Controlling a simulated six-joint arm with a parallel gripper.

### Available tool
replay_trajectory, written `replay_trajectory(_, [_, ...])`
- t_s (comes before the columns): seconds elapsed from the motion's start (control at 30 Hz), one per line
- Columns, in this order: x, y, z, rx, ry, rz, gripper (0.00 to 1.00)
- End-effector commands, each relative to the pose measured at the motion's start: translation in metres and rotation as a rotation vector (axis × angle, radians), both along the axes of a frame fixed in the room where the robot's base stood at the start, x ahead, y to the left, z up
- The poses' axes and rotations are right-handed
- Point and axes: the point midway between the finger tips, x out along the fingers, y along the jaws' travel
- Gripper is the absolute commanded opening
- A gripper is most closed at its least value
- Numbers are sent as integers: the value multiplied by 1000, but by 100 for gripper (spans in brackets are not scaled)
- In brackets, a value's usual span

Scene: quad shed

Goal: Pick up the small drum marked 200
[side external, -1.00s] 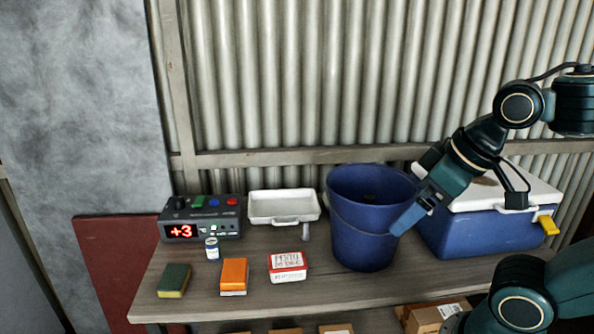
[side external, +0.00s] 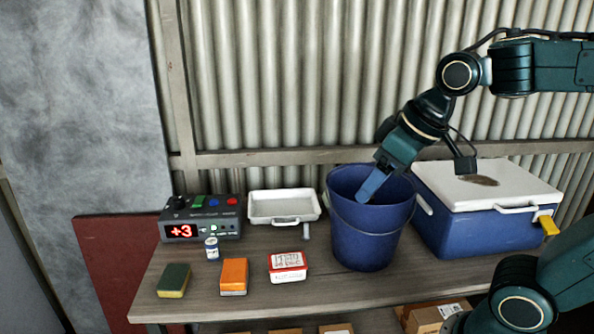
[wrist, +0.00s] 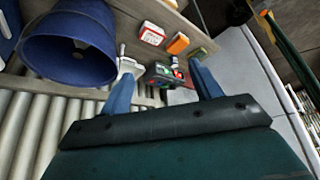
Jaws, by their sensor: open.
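A small white-and-blue cylinder (side external: 212,248) stands upright on the table in front of the control box; I cannot read any number on it. A smaller grey cylinder (side external: 306,231) stands at the front right of the white tray; no marking is legible on it. I cannot tell which of them is the drum marked 200. My gripper (side external: 369,190) is open and empty, tilted down at the mouth of the blue bucket, to the right of both cylinders. In the wrist view its two blue fingers (wrist: 162,75) are spread apart.
The blue bucket (side external: 365,235) and a cooler (side external: 465,230) with a white lid stand at right. A control box (side external: 205,228) showing +3, a white tray (side external: 284,218), a red-and-white box (side external: 287,272), an orange block (side external: 234,277) and a sponge (side external: 174,280) lie left of the bucket.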

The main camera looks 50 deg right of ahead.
Motion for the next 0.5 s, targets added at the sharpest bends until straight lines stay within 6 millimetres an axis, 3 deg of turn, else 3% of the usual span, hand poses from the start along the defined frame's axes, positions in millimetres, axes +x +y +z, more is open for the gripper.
replay_trajectory(0.27, [72,5,6,-8,15,54,63])
replay_trajectory(0.5, [133,9,-2,-11,26,101,63])
